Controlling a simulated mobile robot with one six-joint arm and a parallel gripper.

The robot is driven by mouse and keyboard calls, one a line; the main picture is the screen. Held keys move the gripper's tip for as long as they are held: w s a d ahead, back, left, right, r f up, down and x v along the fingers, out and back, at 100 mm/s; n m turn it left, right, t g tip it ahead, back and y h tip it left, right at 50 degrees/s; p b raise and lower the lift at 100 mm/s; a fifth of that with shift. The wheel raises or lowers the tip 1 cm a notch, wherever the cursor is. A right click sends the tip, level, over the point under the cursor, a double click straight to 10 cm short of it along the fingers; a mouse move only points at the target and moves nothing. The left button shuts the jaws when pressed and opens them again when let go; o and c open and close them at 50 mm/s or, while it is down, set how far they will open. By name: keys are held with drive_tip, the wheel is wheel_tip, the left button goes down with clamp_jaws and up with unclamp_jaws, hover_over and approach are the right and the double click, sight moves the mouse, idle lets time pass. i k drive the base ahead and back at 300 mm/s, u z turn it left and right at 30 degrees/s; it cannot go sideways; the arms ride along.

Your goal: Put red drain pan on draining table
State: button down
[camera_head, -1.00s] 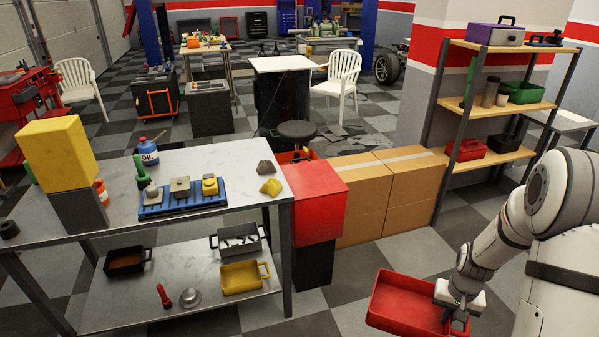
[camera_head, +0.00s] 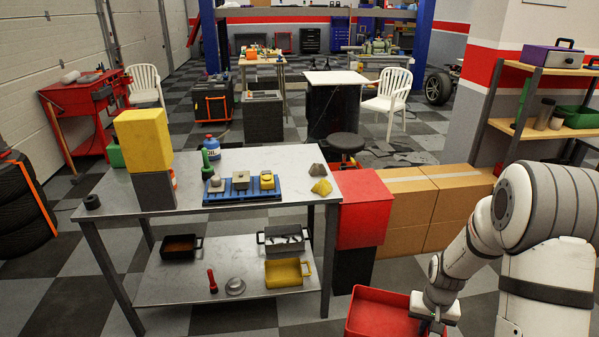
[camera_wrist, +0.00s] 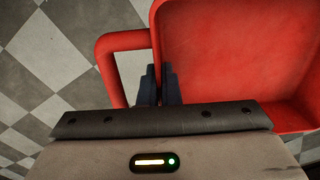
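The red drain pan (camera_head: 378,312) is a shallow open tray at the lower right of the head view, cut off by the bottom edge. My gripper (camera_head: 432,307) is shut on its near right side. In the wrist view, the two dark fingers of my gripper (camera_wrist: 160,82) pinch the rim of the red pan (camera_wrist: 235,55) beside its loop handle. The pan looks empty and hangs above the checkered floor. A metal-topped table (camera_head: 262,164) with a lower shelf stands left of the pan; I cannot tell whether it is the draining table.
The tabletop holds a yellow box (camera_head: 143,140), a blue tray (camera_head: 243,193) and small parts. The lower shelf (camera_head: 215,262) holds several pans. A red bin (camera_head: 361,205) and cardboard boxes (camera_head: 400,210) stand right of it. A white-topped table (camera_head: 336,78) and chair stand farther back.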

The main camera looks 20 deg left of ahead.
sight(248, 156)
drive_tip(key=u, duration=0.9)
drive_tip(key=i, duration=1.05)
drive_tip(key=u, duration=0.05)
